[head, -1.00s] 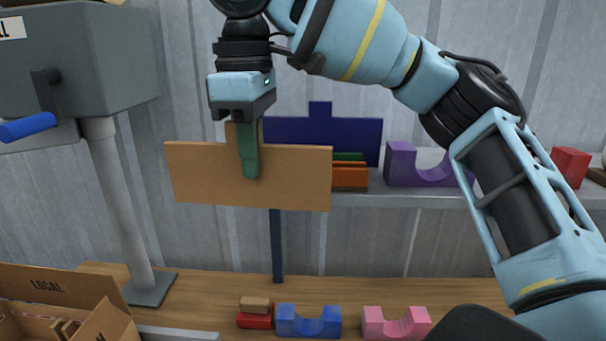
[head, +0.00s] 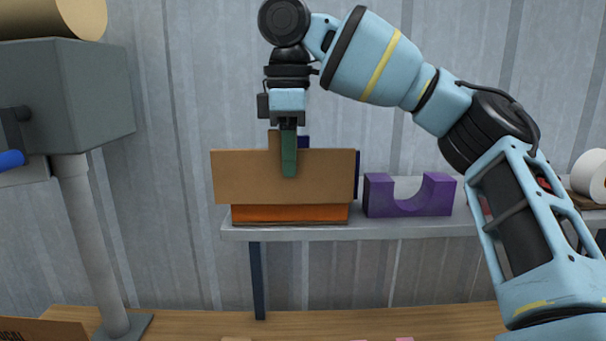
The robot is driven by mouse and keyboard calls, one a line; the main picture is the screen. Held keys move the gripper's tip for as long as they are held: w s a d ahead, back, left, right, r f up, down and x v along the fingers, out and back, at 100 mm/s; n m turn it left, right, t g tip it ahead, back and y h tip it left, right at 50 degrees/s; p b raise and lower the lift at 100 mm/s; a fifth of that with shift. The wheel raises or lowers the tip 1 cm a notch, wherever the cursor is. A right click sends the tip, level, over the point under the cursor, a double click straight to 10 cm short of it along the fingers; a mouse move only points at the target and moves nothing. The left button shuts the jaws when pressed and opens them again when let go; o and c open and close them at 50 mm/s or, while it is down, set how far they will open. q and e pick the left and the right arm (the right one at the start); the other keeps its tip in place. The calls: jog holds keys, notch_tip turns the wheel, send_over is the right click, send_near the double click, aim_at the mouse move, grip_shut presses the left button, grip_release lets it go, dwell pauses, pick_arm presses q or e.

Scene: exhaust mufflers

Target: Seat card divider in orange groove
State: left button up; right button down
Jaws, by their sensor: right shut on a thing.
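My right gripper (head: 289,172) points down and is shut on the tab of the brown card divider (head: 245,177). The divider is upright and nearly level. Its lower edge shows just in front of or over the top of the orange block (head: 290,214), which sits on the grey shelf. I cannot tell whether the divider is in the groove, because the card hides the block's top. A dark blue panel (head: 304,141) shows only as slivers behind the card. My left gripper is not in view.
A purple cradle block (head: 409,204) stands on the shelf (head: 400,230) just right of the orange block. A grey box on a post (head: 88,230) stands at the left. A white roll (head: 590,174) is at the far right. A wooden bench (head: 200,322) lies below.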

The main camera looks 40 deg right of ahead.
aim_at(303, 174)
jog(key=shift+w+d+f, duration=0.1)
jog(key=shift+w+d, duration=0.1)
jog(key=shift+d, duration=0.5)
jog(key=shift+w+d, duration=0.15)
jog(key=shift+d, duration=0.5)
jog(key=f, duration=0.1)
jog(key=d+f, duration=0.1)
jog(key=f, duration=0.1)
jog(key=shift+w, duration=0.1)
jog(key=shift+f, duration=0.3)
jog(key=shift+f, duration=0.15)
jog(key=c, duration=1.5)
grip_release()
notch_tip(303, 174, up, 12)
